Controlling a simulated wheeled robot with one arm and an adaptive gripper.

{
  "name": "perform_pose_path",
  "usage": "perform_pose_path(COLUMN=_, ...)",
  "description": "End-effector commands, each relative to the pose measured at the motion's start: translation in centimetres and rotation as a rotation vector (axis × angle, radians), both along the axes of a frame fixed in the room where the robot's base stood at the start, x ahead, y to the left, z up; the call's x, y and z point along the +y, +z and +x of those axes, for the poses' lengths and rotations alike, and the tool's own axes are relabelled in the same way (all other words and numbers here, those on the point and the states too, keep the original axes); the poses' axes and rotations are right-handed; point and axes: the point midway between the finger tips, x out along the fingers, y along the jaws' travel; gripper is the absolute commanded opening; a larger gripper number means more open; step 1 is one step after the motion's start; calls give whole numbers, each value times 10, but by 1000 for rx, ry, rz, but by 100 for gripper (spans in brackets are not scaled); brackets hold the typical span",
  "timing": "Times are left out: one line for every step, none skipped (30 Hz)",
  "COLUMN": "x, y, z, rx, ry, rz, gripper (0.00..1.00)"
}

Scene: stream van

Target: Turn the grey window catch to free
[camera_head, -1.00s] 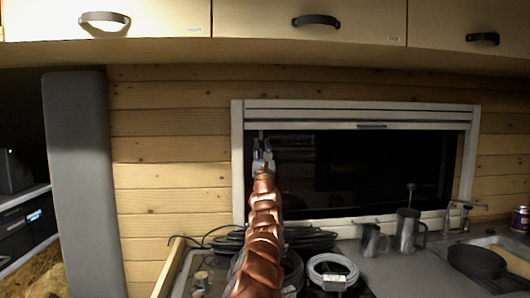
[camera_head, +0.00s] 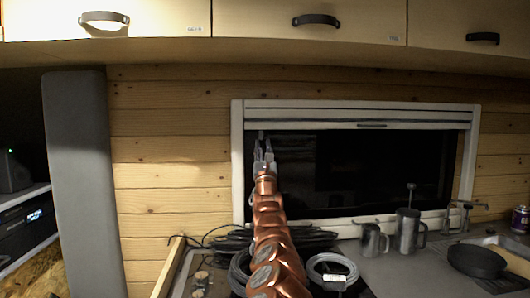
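The window (camera_head: 340,170) has a pale frame and a dark pane. A small grey piece (camera_head: 261,134), which looks like the window catch, shows at the pane's upper left, just above my fingertips. Its lower part is hidden behind my gripper, so I cannot tell its full shape or angle. My gripper (camera_head: 264,150) points up in front of the pane's left side. Its two fingers stand apart with a gap between them. I cannot tell whether they touch the catch.
Black coiled cables (camera_head: 315,240) and a pale cable coil (camera_head: 332,268) lie below the window. Metal mugs (camera_head: 408,232), a black pan (camera_head: 477,261) and a tap (camera_head: 463,212) are to the right. Overhead cupboards (camera_head: 310,20) span the top. A grey padded panel (camera_head: 82,180) stands left.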

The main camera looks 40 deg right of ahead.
Motion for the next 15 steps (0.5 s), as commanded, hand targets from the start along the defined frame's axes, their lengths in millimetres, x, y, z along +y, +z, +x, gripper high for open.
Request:
perform_pose_path(x=2, y=2, z=-2, rx=-6, ry=4, rz=3, gripper=24)
perform_pose_path(x=3, y=2, z=-2, rx=-7, ry=6, rz=1, gripper=24)
perform_pose_path(x=5, y=3, z=-3, rx=-8, ry=7, rz=1, gripper=24)
perform_pose_path(x=4, y=1, z=-4, rx=-6, ry=6, rz=3, gripper=24)
perform_pose_path(x=4, y=-1, z=-4, rx=-3, ry=6, rz=4, gripper=24)
perform_pose_path(x=4, y=-2, z=-5, rx=-2, ry=6, rz=4, gripper=24)
perform_pose_path(x=5, y=-2, z=-7, rx=-2, ry=5, rz=5, gripper=24)
perform_pose_path(x=5, y=-2, z=-8, rx=-2, ry=4, rz=5, gripper=24)
perform_pose_path(x=5, y=-2, z=-10, rx=-3, ry=4, rz=6, gripper=24)
perform_pose_path(x=6, y=-2, z=-11, rx=-3, ry=4, rz=6, gripper=24)
perform_pose_path(x=7, y=-3, z=-11, rx=-3, ry=4, rz=7, gripper=24)
perform_pose_path(x=8, y=-3, z=-12, rx=0, ry=4, rz=7, gripper=24)
perform_pose_path(x=9, y=-3, z=-13, rx=0, ry=4, rz=7, gripper=24)
perform_pose_path(x=10, y=-3, z=-15, rx=-1, ry=4, rz=6, gripper=24)
perform_pose_path(x=11, y=-3, z=-17, rx=-1, ry=3, rz=6, gripper=24)
